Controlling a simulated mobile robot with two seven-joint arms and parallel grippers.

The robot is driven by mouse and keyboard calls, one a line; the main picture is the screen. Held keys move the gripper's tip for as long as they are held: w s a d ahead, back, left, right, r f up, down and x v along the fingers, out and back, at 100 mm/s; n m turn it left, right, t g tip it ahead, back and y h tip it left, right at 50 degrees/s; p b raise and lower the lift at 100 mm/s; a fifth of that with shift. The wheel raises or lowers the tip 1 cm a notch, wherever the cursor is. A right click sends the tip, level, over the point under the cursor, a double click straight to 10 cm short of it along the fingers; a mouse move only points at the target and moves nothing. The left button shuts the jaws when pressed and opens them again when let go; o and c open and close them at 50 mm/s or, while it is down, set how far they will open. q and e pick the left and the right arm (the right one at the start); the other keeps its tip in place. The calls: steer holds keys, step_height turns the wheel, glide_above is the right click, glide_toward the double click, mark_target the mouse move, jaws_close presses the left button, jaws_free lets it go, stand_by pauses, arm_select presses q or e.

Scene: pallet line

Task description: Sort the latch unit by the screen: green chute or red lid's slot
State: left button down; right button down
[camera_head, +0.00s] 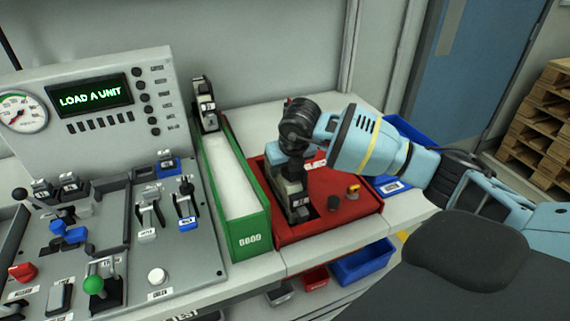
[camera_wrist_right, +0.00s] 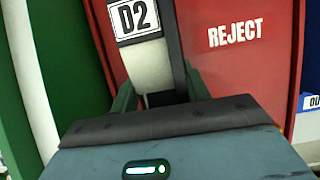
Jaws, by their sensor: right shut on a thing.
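My right gripper (camera_head: 291,168) is shut on the latch unit (camera_head: 297,199), a black and pale piece held roughly upright over the red lid (camera_head: 328,222). Its lower end is at the lid's dark slot; I cannot tell how far in it reaches. In the right wrist view the latch unit (camera_wrist_right: 148,62) shows a "D2" label between the fingers, and the red lid (camera_wrist_right: 240,65) reads "REJECT". The green chute (camera_head: 249,231), marked "GOOD", lies just left of the lid. The screen (camera_head: 90,95) reads "LOAD A UNIT" in green. My left gripper is out of view.
Another similar unit (camera_head: 205,104) stands at the chute's far end. The test panel (camera_head: 120,235) with levers and knobs fills the left. Blue bins (camera_head: 362,263) sit below the table.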

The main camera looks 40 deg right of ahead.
stand_by(0.4)
steer(key=c, duration=0.9)
jaws_free()
steer(key=shift+o, duration=1.4)
steer(key=shift+r, duration=0.1)
steer(key=v, duration=0.7)
steer(key=shift+s+r, duration=0.2)
steer(key=shift+r, duration=0.1)
steer(key=shift+a, duration=0.1)
